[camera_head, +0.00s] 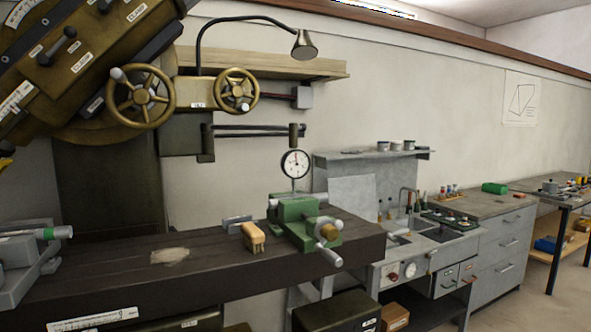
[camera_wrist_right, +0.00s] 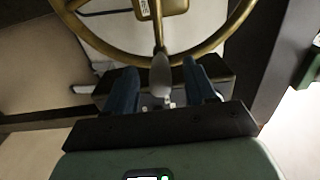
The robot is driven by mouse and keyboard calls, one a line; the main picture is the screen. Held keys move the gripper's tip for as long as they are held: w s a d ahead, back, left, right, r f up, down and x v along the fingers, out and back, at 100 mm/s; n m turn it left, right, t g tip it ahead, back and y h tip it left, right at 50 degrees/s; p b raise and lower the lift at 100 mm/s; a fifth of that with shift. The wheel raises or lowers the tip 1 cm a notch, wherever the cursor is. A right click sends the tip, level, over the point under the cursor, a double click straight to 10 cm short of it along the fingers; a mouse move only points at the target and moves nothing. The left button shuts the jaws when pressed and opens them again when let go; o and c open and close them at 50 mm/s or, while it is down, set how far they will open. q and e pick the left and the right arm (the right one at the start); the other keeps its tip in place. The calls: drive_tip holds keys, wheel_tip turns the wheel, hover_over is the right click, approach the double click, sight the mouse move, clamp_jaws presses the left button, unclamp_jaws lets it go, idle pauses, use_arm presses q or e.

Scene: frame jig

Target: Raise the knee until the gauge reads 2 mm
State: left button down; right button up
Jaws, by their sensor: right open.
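A round white dial gauge (camera_head: 296,163) stands on a post above a green vise-like fixture on the dark bench. Its needle looks roughly upright, but its reading is too small to tell. In the right wrist view, my right gripper (camera_wrist_right: 160,68) is open, with its blue fingers on either side of the grey handle (camera_wrist_right: 160,75) of a brass handwheel (camera_wrist_right: 92,38). I cannot tell whether they touch the handle. The head view shows two brass handwheels (camera_head: 141,96) (camera_head: 237,89), and I cannot tell which one this is. I cannot make out the knee. My left gripper is not in view.
The dark bench top (camera_head: 120,270) also holds a wood-handled brush (camera_head: 253,237), a rag (camera_head: 170,257) and a grey fixture (camera_head: 25,262) at left. A lamp (camera_head: 304,45) hangs above. A sink counter (camera_head: 420,245) and drawers (camera_head: 500,255) stand at right, with clear floor in front.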

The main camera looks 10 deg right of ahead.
drive_tip(key=shift+w+a, duration=0.15)
drive_tip(key=shift+w, duration=0.15)
idle(0.5)
clamp_jaws()
